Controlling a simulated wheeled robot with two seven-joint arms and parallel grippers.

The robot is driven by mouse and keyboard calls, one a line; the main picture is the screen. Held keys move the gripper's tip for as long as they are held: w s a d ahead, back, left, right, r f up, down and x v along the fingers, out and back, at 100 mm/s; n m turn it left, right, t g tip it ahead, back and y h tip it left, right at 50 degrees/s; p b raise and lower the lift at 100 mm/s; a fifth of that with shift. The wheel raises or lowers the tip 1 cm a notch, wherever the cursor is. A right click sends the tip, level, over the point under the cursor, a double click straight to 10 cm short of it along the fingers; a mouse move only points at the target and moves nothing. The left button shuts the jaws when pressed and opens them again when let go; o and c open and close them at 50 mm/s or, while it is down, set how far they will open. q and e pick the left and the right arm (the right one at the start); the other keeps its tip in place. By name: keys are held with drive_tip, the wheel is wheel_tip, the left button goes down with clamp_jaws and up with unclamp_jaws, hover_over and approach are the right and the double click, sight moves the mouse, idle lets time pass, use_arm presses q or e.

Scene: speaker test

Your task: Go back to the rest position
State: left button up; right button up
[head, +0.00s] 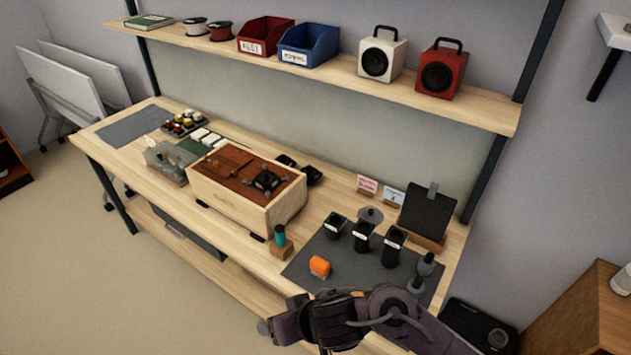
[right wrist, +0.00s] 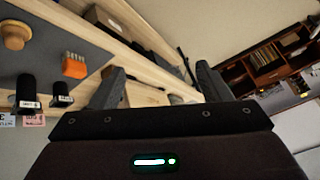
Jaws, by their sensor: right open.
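My right gripper (head: 275,322) is in front of the workbench's front edge at the bottom of the head view, with my right arm coming in from the lower right. In the right wrist view my right gripper (right wrist: 160,82) has its two dark fingers wide apart and nothing held between them. The workbench (head: 150,195) shows behind the fingers there. My left gripper is in neither view.
On the bench's dark mat (head: 340,285) are an orange block (head: 319,267) and several black cups (head: 362,236). A wooden box (head: 245,205) stands mid-bench. A shelf (head: 330,75) holds bins and two speakers. A wooden cabinet (head: 585,315) stands at right.

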drive_tip(key=w+d+r+m+t, duration=0.1)
drive_tip(key=w+d+r+t, duration=0.1)
drive_tip(key=d+r, duration=0.15)
drive_tip(key=s+d+f+m+g+h, duration=0.1)
drive_tip(key=s+d+h, duration=0.3)
drive_tip(key=d, duration=0.7)
drive_tip(key=s+d+m+g+h, duration=0.15)
drive_tip(key=s+d, duration=0.35)
drive_tip(key=d, duration=0.6)
drive_tip(key=s+f+g+b, duration=0.25)
drive_tip(key=f+b, duration=0.45)
drive_tip(key=f, duration=3.2)
use_arm(q)
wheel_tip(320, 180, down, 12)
drive_tip(key=b, duration=0.4)
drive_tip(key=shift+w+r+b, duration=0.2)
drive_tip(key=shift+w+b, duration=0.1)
use_arm(e)
drive_tip(key=s+d+f, duration=0.3)
drive_tip(key=s+f, duration=1.6)
drive_tip(key=f, duration=0.2)
drive_tip(key=shift+s+d+n, duration=0.15)
drive_tip(key=shift+n, duration=0.3)
